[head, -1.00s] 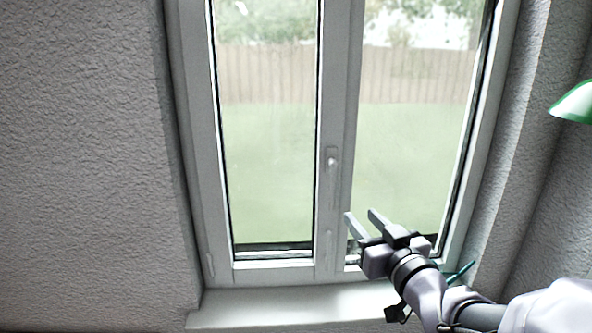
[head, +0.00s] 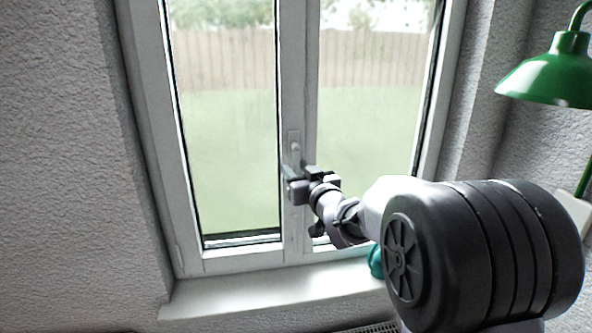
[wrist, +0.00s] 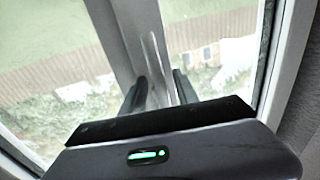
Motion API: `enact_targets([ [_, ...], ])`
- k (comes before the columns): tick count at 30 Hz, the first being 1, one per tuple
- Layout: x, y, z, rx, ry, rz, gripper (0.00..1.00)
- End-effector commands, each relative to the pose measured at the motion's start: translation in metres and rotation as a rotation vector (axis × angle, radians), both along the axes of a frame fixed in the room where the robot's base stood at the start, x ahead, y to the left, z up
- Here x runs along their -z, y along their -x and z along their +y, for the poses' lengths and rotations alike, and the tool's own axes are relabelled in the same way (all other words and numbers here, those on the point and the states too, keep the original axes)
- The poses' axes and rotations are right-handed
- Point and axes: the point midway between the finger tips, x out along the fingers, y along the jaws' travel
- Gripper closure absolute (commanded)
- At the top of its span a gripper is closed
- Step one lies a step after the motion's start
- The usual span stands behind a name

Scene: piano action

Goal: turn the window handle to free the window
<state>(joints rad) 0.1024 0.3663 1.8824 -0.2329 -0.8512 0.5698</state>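The pale window handle (head: 295,147) is on the middle post of the window and points down. Its upper part shows in the head view; my gripper hides the lower part. My gripper (head: 296,170) is at the handle's lower part. In the wrist view the handle (wrist: 154,58) runs between the two dark fingers of my gripper (wrist: 160,82). The fingers are spread, with a gap visible beside the handle. I cannot tell if either finger touches it.
A white sill (head: 240,292) lies below the window. A green lamp (head: 556,78) hangs at the right, near my arm. A teal object (head: 376,262) stands on the sill, partly hidden by my arm. Textured walls flank the window; the left side is clear.

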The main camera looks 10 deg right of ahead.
Motion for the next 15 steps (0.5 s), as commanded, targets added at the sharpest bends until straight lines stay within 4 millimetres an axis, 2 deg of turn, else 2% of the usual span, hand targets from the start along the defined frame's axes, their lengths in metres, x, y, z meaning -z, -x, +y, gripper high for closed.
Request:
enact_targets([
  [2, 0.0000, 0.0002, 0.0000, 0.000, 0.000, 0.000, 0.63],
  [6, -0.0001, 0.0003, -0.0001, 0.000, 0.000, 0.000, 0.91],
  [8, -0.0001, 0.0004, -0.0001, 0.000, 0.000, 0.000, 1.00],
  [15, -0.0001, 0.0005, -0.0001, 0.000, 0.000, 0.000, 1.00],
])
